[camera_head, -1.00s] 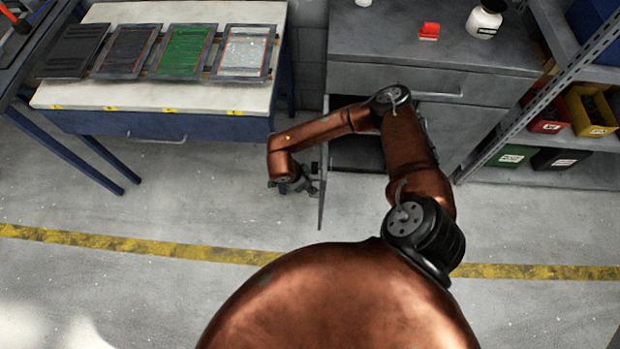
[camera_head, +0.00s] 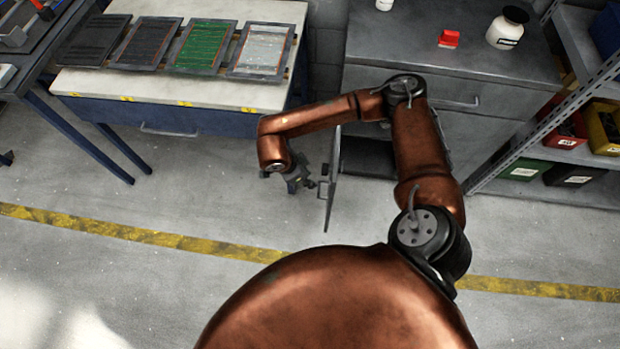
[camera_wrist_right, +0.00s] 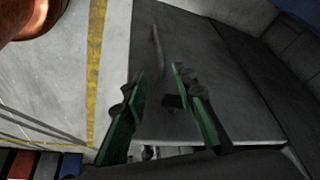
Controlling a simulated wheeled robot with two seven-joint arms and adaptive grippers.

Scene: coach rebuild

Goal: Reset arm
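My right gripper (camera_head: 312,184) hangs just left of the open grey cabinet door (camera_head: 333,195) in the head view. In the right wrist view my right gripper (camera_wrist_right: 158,85) has its two green-faced fingers spread, with nothing between them. The door panel (camera_wrist_right: 215,60) with its bar handle (camera_wrist_right: 158,50) shows beyond the fingertips. I cannot tell whether a finger touches the door. My copper right arm (camera_head: 300,120) reaches over the front of the cabinet and bends down at the wrist. My left arm and gripper are not in view.
The grey cabinet (camera_head: 440,50) carries a red item (camera_head: 449,38) and a white jar (camera_head: 507,28). A workbench (camera_head: 180,92) with several framed panels stands left of the arm. A shelf with bins (camera_head: 524,168) stands at right. The floor left of the gripper is clear.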

